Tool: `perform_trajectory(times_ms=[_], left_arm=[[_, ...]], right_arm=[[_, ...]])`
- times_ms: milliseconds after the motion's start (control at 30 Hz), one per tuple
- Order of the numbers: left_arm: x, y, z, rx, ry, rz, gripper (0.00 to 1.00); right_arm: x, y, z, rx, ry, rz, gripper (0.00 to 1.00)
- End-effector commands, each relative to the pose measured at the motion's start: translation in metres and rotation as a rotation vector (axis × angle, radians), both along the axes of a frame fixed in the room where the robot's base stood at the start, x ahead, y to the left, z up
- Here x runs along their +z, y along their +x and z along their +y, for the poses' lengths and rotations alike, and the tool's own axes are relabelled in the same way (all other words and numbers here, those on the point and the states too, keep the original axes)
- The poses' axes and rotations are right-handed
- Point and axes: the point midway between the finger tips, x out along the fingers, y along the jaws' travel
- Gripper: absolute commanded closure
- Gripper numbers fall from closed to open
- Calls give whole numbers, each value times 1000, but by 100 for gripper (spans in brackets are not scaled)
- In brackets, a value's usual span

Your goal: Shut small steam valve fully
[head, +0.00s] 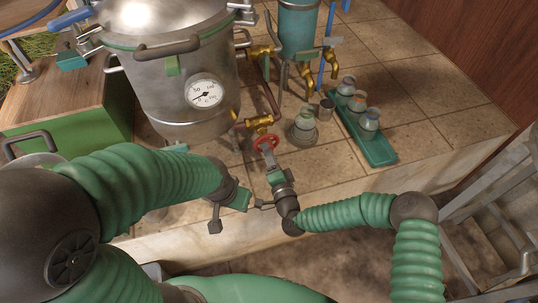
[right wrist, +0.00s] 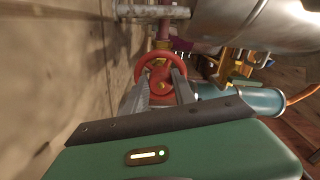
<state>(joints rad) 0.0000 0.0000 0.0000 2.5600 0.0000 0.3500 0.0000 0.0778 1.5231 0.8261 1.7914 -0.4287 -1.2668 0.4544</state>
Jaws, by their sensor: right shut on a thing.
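The small steam valve has a red handwheel (head: 266,142) on brass pipework below the steel still; the wheel also shows in the right wrist view (right wrist: 145,65). My right gripper (head: 268,155) reaches up to the wheel from the front. In the right wrist view its two fingers (right wrist: 162,85) are shut on the wheel, one on each side of its near part. The wheel's far rim and hub stay visible between and beyond the fingertips. My left gripper (head: 240,199) is empty-looking above the tiled counter, left of the valve; its fingers are not clear.
The steel still (head: 165,75) with a dial gauge (head: 204,91) stands behind the valve. A lidded jar (head: 303,128) stands close on the right. A green tray (head: 372,145) of jars lies farther right. A blue vessel (head: 299,30) with brass taps stands behind. Bare tiles lie at the right.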

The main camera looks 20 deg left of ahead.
Motion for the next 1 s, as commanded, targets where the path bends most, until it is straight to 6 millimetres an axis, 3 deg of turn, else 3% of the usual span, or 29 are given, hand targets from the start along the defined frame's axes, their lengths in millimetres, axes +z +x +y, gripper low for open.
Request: perform_trajectory(times_ms=[500,1000], left_arm=[[-18,0,0,0,0,0,64],[-24,0,0,0,0,0,64]], right_arm=[[-5,1,-3,-6,366,257,100],[-4,0,-3,-8,515,360,100]])
